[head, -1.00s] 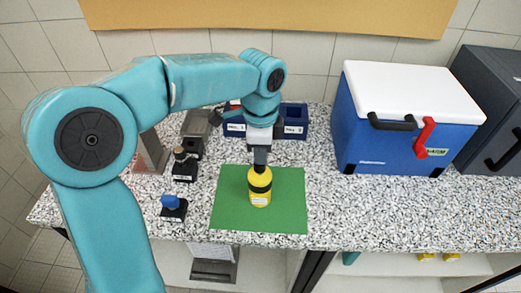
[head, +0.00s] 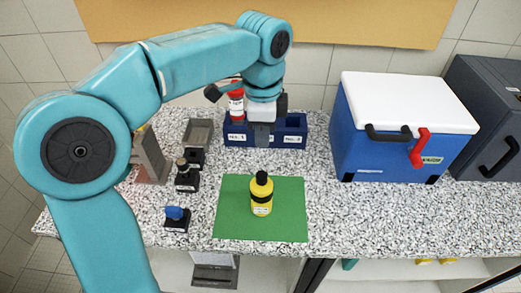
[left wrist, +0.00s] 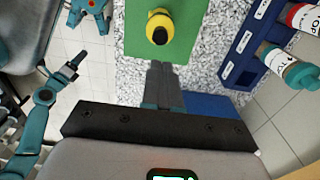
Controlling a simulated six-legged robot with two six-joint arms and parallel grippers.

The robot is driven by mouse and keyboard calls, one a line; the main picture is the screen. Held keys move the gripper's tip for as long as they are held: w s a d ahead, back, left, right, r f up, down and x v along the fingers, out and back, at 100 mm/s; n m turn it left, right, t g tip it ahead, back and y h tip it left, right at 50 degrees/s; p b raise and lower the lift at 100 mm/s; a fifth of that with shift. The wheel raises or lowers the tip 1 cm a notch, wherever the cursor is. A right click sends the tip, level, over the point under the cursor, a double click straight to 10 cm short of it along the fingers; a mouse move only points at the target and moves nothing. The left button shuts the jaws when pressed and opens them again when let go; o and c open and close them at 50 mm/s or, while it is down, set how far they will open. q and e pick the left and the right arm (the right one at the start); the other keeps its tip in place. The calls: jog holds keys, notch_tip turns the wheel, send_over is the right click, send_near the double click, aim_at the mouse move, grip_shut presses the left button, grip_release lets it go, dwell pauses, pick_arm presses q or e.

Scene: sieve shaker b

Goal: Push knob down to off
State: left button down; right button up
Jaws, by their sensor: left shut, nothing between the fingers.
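A blue knob (head: 174,212) on a small black base stands near the counter's front edge, left of the green mat. A second black unit (head: 186,172) with a dark and tan top stands behind it. I cannot tell which is the task's knob. My left gripper (head: 262,140) is shut and empty, in front of the blue rack and above the counter behind the yellow bottle, apart from both knobs. Its closed fingers show in the left wrist view (left wrist: 161,80). My right arm's dark end (left wrist: 72,65) appears at the left of that view, too small to read its jaws.
A yellow bottle (head: 261,200) with a black cap stands on the green mat (head: 290,222). A blue cooler (head: 370,140) and dark case (head: 490,115) stand right. The counter right of the mat is clear.

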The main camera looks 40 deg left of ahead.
pick_arm(q)
notch_tip(320, 180, up, 3)
jog(key=shift+r, duration=0.15)
dwell(0.6)
